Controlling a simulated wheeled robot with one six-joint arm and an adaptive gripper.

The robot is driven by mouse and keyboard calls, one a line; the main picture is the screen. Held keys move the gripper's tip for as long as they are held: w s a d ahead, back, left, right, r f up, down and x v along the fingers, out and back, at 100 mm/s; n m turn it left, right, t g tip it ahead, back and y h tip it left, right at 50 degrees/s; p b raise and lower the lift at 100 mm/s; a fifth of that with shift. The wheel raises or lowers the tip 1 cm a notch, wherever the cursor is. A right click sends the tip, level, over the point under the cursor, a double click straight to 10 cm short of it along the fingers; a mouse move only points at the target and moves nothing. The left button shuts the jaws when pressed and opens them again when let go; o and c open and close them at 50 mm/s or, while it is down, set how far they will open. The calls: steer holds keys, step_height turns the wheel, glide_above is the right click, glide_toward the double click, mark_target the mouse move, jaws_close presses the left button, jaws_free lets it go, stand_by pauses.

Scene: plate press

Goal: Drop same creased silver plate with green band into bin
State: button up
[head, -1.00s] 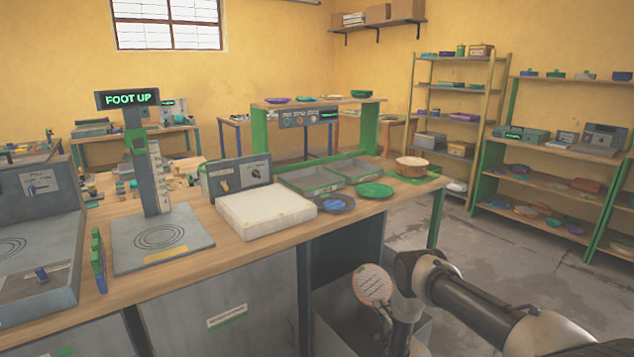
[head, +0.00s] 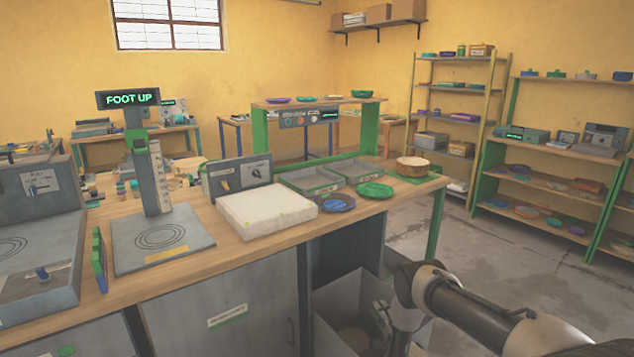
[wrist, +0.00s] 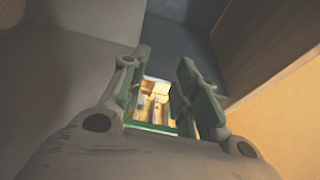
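A tan rounded edge (wrist: 10,12), perhaps the plate, shows at the top left corner there.
The bench (head: 245,268) carries a "FOOT UP" press stand (head: 160,240), a white block (head: 266,210), grey trays (head: 310,181), a blue plate (head: 337,202), a green plate (head: 375,190) and a wooden bowl (head: 414,166). Bare floor lies to the right, before the shelves.

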steer(key=v, duration=1.2)
steer(key=w+d+r+n+g+h, duration=0.1)
steer(key=w+r+n+g+h, duration=0.2)
steer(key=w+r, duration=1.4)
steer(key=s+d+r+n+g, duration=0.1)
steer(key=s+d+r+n, duration=0.1)
steer(key=r, duration=1.1)
steer(key=s+d+r+n+g, duration=0.2)
steer(key=r+n, duration=0.1)
steer(key=r, duration=0.9)
steer(key=s+d+r+n+g+h, duration=0.1)
steer(key=s+d+r+g, duration=0.1)
steer(key=s+r, duration=0.7)
steer(key=s+d+r+n+g+h, duration=0.1)
steer(key=s+d+r+n, duration=0.1)
steer(key=s+r, duration=0.7)
steer(key=s+n+g, duration=0.3)
steer(key=s+g, duration=0.1)
steer(key=s, duration=2.8)
steer(key=shift+r+n, duration=0.2)
steer(key=shift+n, duration=0.2)
steer(key=shift+d, duration=0.1)
